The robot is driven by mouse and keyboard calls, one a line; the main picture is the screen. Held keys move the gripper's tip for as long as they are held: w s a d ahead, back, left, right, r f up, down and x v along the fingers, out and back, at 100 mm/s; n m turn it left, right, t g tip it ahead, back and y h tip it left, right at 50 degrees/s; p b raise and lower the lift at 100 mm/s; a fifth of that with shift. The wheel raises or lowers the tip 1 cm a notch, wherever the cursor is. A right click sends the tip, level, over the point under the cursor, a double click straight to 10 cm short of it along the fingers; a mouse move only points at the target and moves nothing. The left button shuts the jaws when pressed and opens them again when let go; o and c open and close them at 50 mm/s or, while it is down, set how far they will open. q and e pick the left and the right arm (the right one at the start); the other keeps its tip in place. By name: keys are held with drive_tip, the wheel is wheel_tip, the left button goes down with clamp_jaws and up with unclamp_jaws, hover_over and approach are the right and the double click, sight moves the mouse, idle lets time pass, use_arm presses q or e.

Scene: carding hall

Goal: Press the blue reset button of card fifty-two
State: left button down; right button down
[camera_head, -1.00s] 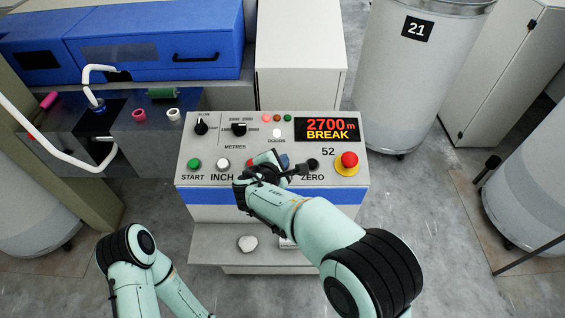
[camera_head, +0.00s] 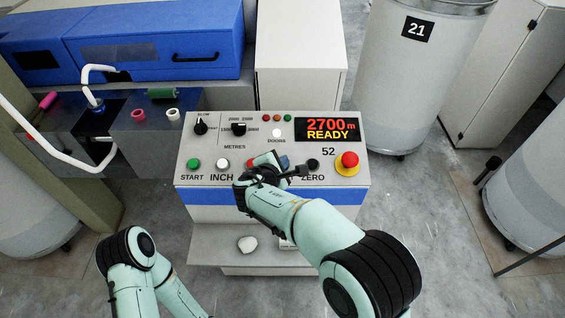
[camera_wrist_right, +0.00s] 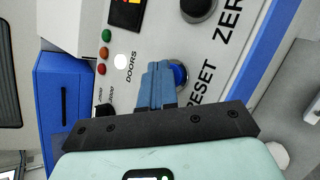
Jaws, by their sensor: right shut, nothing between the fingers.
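The grey control panel of card 52 (camera_head: 225,146) stands in front of me, its display (camera_head: 327,129) reading "2700m READY". My right gripper (camera_head: 268,157) is shut and empty at the panel's lower button row, hiding part of that row in the head view. In the right wrist view, the shut fingers (camera_wrist_right: 157,72) reach the panel at the blue reset button (camera_wrist_right: 180,76), above the word RESET. The fingers cover part of the button; I cannot tell whether they still touch it. My left arm shows at the lower left, but its gripper is out of view.
A red emergency stop (camera_head: 348,160) on yellow sits right of the black zero button (camera_head: 313,164). Green start (camera_head: 194,163) and white inch (camera_head: 223,164) buttons are at left. A shelf (camera_head: 215,243) lies below. Can 21 (camera_head: 400,80) stands behind right.

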drive_tip(key=shift+s+r+p, duration=0.2)
drive_tip(key=shift+r+p, duration=0.25)
drive_tip(key=shift+r, duration=0.4)
drive_tip(key=r+p, duration=0.1)
drive_tip(key=r, duration=0.1)
drive_tip(key=s+r+p, duration=0.1)
drive_tip(key=r, duration=0.2)
drive_tip(key=shift+s+p, duration=0.15)
drive_tip(key=shift+p, duration=0.15)
drive_tip(key=shift+f, duration=0.1)
idle(0.5)
